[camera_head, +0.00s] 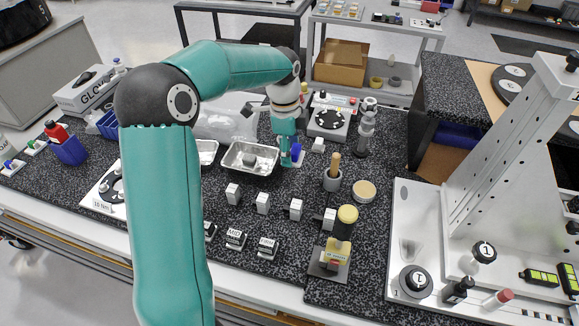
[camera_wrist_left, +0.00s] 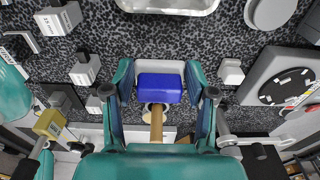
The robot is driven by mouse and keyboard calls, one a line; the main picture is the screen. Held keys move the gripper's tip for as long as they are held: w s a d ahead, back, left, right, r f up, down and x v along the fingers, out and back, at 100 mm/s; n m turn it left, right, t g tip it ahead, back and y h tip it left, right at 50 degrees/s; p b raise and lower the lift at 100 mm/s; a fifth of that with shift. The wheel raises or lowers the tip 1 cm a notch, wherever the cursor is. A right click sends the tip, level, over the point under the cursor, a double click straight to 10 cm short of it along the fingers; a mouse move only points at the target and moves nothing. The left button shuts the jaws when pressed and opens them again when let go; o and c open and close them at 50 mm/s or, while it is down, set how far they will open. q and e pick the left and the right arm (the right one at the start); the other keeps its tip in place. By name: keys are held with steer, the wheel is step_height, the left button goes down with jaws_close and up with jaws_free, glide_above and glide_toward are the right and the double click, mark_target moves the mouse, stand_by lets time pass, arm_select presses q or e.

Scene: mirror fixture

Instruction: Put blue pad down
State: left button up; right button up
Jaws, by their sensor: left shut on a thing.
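My left gripper (camera_head: 288,152) is shut on the blue pad (camera_head: 297,152), low over the speckled black worktop just right of a metal tray (camera_head: 234,166). In the left wrist view the blue pad (camera_wrist_left: 160,88) sits between the two teal fingers of the gripper (camera_wrist_left: 159,80). A pale grey piece (camera_wrist_left: 160,67) shows right behind the pad; I cannot tell if it touches the pad or whether the pad touches the surface. Most of the pad is hidden by the fingers in the head view. My right gripper is in neither view.
A mortal-like grey cup (camera_head: 332,181) with a wooden handle stands right of the gripper. Several small white blocks (camera_head: 262,204) stand in front. A round black dial device (camera_head: 328,121) is behind. The tall white fixture (camera_head: 420,215) is at right.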

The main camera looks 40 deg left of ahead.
mark_target(291, 176)
arm_select(q)
step_height(291, 176, down, 6)
steer(key=shift+s+r+p, duration=0.1)
steer(key=shift+s+p, duration=0.05)
steer(key=shift+p, duration=0.2)
steer(key=shift+f, duration=0.55)
steer(key=o, duration=1)
steer(key=shift+f, duration=0.1)
steer(key=shift+r, duration=0.4)
steer(key=r, duration=0.3)
steer(key=r+b, duration=0.1)
steer(key=r, duration=0.7)
steer(key=shift+s+a+r+b, duration=0.15)
steer(key=shift+a+r+b, duration=0.15)
steer(key=shift+a, duration=0.1)
